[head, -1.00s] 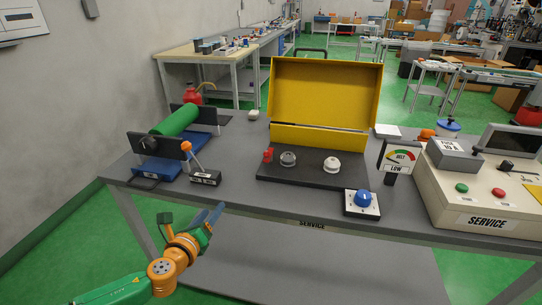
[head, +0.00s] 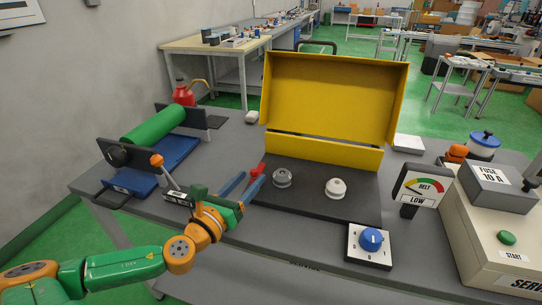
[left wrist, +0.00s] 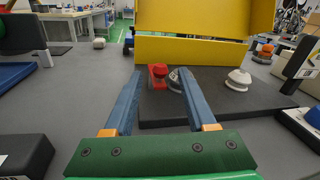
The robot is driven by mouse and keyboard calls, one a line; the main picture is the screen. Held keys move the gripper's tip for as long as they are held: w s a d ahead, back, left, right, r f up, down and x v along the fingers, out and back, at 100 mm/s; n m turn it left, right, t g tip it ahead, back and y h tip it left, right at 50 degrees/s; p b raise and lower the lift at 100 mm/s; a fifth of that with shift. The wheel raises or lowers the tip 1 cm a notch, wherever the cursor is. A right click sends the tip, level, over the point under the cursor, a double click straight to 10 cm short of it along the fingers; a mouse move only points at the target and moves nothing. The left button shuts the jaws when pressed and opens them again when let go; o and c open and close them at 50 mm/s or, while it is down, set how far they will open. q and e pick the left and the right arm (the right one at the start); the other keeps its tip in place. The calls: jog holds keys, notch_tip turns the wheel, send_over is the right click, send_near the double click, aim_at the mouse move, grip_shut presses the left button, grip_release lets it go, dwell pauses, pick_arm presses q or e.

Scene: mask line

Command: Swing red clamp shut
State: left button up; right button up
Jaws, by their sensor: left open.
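The red clamp (head: 258,171) stands at the left end of the black base plate (head: 315,204), in front of the open yellow cover (head: 330,97). It also shows in the left wrist view (left wrist: 158,75), between and beyond my fingertips. My left gripper (head: 244,186) is open, its blue fingers pointing at the clamp. One fingertip is close to the clamp in the head view; I cannot tell if they touch. In the left wrist view the space between the fingers (left wrist: 161,92) shows no held object. My right gripper is not in view.
A green roller on a blue stand (head: 153,123) and an orange-tipped lever (head: 157,161) stand left. A blue dial (head: 371,239) and belt gauge (head: 419,187) are right.

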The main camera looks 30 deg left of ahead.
aim_at(261, 171)
pick_arm(q)
jog(key=shift+w+a+r, duration=0.1)
jog(key=shift+w+r, duration=0.1)
jog(key=shift+r, duration=0.05)
jog(key=shift+w+r, duration=0.1)
jog(key=shift+w, duration=0.25)
jog(key=shift+w+p, duration=0.3)
jog(key=shift+w, duration=2.2)
grip_shut()
